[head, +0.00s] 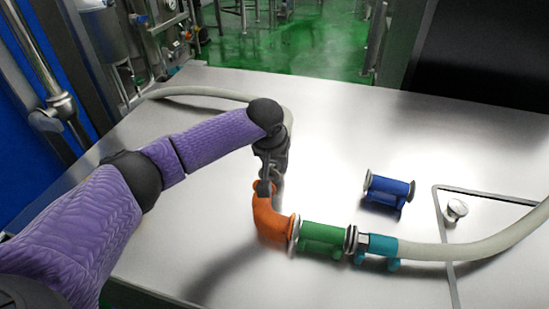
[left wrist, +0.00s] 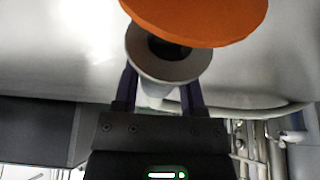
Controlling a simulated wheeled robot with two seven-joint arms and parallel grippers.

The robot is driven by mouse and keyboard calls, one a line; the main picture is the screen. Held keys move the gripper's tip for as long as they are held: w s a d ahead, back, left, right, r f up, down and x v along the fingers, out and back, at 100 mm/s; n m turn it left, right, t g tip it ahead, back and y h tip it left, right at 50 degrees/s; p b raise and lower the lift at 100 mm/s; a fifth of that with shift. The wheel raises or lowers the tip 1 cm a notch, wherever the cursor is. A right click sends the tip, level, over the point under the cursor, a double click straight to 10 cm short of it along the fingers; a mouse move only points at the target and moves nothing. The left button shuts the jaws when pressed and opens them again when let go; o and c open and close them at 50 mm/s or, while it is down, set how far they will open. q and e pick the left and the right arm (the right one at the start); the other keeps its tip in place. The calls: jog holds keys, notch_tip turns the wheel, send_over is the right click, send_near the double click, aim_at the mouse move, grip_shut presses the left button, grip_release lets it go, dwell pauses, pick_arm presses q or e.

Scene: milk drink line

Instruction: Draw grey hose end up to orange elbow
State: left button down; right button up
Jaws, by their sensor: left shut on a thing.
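The orange elbow (head: 268,220) stands on the metal table, joined on its right to a green piece (head: 322,236). Its orange round end (left wrist: 195,18) fills the top of the left wrist view. The grey hose (head: 200,92) comes from the back left and passes behind my left arm. My left gripper (head: 266,184) is just above the elbow's upper end. Its fingers are shut on the hose end, whose ringed face (left wrist: 185,68) shows in the left wrist view. The orange end partly covers this face; I cannot tell whether they touch. My right gripper is not in view.
A teal fitting (head: 383,246) joins the green piece to another pale hose (head: 470,248) running right. A blue piece (head: 388,189) stands apart behind them, and a small metal knob (head: 456,209) lies to the right. The table's back right is clear.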

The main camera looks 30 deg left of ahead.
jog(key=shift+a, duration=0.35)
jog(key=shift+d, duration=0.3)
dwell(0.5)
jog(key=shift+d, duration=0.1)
